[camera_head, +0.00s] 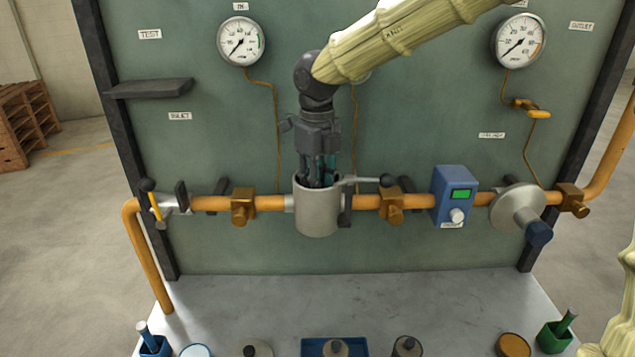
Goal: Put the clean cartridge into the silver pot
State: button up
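The silver pot (317,215) sits in the orange pipe line at the middle of the panel, with its top open. My gripper (320,180) points straight down into the pot's mouth. Its dark and teal finger parts show above the rim, and the fingertips are hidden inside the pot. I cannot tell whether the fingers are apart or closed on something. No cartridge can be made out for certain; one inside the pot would be hidden by the wall and the fingers.
A lever handle (370,180) sticks out right of the pot's rim. A blue box (453,198) and brass valves (243,206) sit on the pipe. Along the bench's front edge stand a blue tray (312,346), a green holder (553,338) and several round items, partly cut off.

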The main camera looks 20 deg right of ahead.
notch_tip(320, 180, up, 12)
jog(key=b, duration=0.2)
dwell(0.4)
